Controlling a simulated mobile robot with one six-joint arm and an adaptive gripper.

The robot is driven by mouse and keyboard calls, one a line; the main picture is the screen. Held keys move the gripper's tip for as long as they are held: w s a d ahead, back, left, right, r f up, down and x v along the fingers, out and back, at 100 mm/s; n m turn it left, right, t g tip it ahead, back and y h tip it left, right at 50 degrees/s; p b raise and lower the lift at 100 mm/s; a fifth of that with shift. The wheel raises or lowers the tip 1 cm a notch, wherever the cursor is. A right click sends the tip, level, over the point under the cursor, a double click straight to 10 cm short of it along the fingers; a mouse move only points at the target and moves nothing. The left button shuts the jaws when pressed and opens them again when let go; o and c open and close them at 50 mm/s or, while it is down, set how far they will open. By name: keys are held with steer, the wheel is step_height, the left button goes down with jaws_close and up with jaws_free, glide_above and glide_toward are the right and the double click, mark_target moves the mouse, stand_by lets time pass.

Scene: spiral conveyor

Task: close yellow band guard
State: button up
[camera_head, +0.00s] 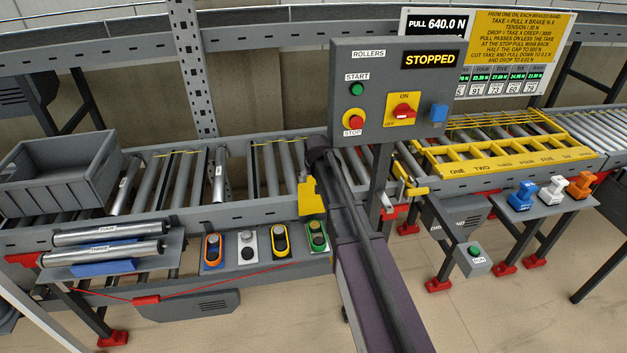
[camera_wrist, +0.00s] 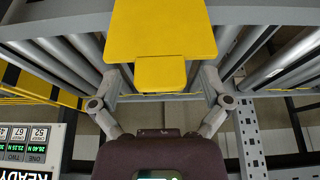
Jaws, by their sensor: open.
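A yellow plate (camera_head: 312,196) stands at the front edge of the left roller bed, beside my arm. It fills the upper middle of the wrist view (camera_wrist: 164,28), with a smaller yellow tab (camera_wrist: 160,74) towards my gripper. My gripper (camera_wrist: 160,102) is open, its fingers spread either side of the tab with gaps between; nothing is held. The head view hides the fingertips behind my arm. I cannot tell from the frames which yellow part is the band guard.
A control panel (camera_head: 345,60) reading STOPPED stands behind my arm. A grey crate (camera_head: 62,180) sits at left. Coloured handles (camera_head: 279,242) line the front shelf. Blue, white and orange pieces (camera_head: 552,190) stand on a right shelf. Grey conveyor rails edge the rollers.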

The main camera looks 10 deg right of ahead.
steer(key=c, duration=1.3)
steer(key=shift+c, duration=0.2)
steer(key=shift+s+d, duration=0.1)
steer(key=shift+s, duration=0.05)
